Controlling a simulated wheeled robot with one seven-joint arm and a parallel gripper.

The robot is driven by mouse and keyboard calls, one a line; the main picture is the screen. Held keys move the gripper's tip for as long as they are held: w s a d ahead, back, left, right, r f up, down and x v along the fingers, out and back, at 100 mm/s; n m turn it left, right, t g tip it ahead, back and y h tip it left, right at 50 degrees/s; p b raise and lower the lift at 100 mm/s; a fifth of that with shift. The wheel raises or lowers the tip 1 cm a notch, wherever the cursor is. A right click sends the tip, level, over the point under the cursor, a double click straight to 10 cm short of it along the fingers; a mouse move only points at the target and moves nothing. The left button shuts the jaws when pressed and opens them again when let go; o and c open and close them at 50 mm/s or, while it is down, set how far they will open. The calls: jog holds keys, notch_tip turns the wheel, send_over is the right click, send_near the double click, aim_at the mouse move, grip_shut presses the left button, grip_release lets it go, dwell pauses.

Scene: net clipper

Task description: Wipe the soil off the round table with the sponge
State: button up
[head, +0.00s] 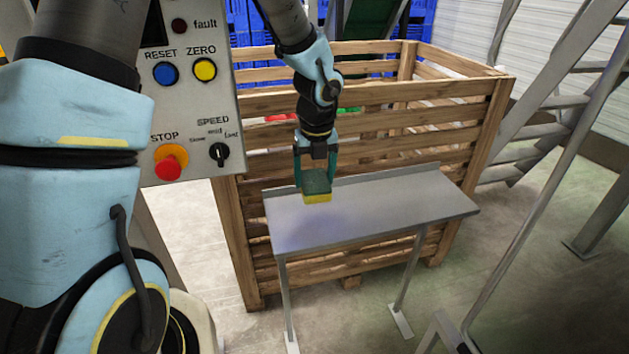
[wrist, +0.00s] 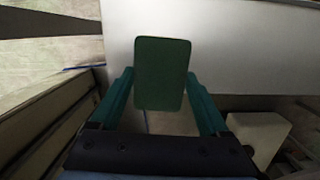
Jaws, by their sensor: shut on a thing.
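My gripper (head: 317,175) is shut on a sponge (head: 317,183) with a dark green top and a yellow underside. The sponge is over the left part of a grey metal table (head: 400,205). I cannot tell whether it touches the surface. The table is rectangular with a raised back edge, not round. In the wrist view the green face of the sponge (wrist: 162,75) sits between the two teal fingers of my gripper (wrist: 163,95), with the pale table top (wrist: 240,50) beyond it. I see no clear soil on the table; a faint bluish shade lies near the sponge.
A slatted wooden crate (head: 420,110) stands right behind the table. A control panel (head: 195,100) with buttons is at the left. Metal stair rails (head: 540,190) rise at the right. Blue crates (head: 250,35) are at the back. The table's right part is clear.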

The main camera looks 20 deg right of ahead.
jog(key=o, duration=0.8)
jog(key=c, duration=0.7)
